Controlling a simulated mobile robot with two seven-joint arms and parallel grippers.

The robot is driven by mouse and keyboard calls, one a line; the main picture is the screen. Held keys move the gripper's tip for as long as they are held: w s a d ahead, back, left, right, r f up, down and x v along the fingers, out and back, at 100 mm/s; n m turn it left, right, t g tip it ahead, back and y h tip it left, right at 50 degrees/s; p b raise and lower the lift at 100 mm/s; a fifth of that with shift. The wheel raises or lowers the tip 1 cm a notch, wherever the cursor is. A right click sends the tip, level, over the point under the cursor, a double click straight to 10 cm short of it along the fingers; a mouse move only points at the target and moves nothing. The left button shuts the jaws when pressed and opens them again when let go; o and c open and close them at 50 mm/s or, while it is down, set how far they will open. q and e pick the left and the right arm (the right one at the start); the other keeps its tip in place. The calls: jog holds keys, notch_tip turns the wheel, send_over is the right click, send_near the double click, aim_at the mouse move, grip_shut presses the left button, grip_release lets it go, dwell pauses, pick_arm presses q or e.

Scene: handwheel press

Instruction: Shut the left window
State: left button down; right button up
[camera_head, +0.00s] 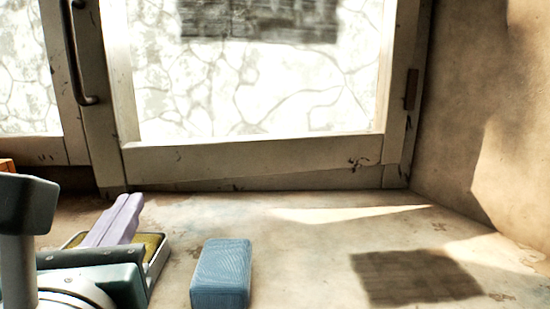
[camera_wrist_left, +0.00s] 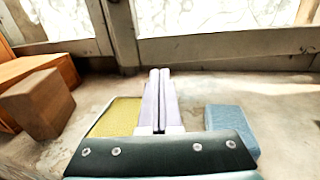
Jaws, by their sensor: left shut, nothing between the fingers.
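The left window (camera_head: 25,150) shows only partly at the left edge of the head view, with a pale frame and cracked-pattern glass. A dark strip lies below its bottom rail; I cannot tell how far it stands open. A dark bar handle (camera_head: 82,60) stands near the meeting stiles. The left window's lower frame also shows at the upper left of the left wrist view (camera_wrist_left: 62,48). My left gripper (camera_head: 131,203) has lavender fingers, shut and empty, above the sill surface and short of the window frame. Its fingers lie together in the left wrist view (camera_wrist_left: 160,76). My right gripper is out of view.
The right window (camera_head: 250,155) fills the upper middle. A blue block (camera_head: 222,275) stands right of my left gripper. A yellow pad (camera_wrist_left: 115,118) lies beneath and left of the fingers. A brown wooden block (camera_wrist_left: 38,103) stands further left. The surface at right is clear.

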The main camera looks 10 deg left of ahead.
aim_at(154, 164)
pick_arm(q)
jog(key=p+x, duration=0.1)
jog(key=x, duration=1)
jog(key=shift+w, duration=0.1)
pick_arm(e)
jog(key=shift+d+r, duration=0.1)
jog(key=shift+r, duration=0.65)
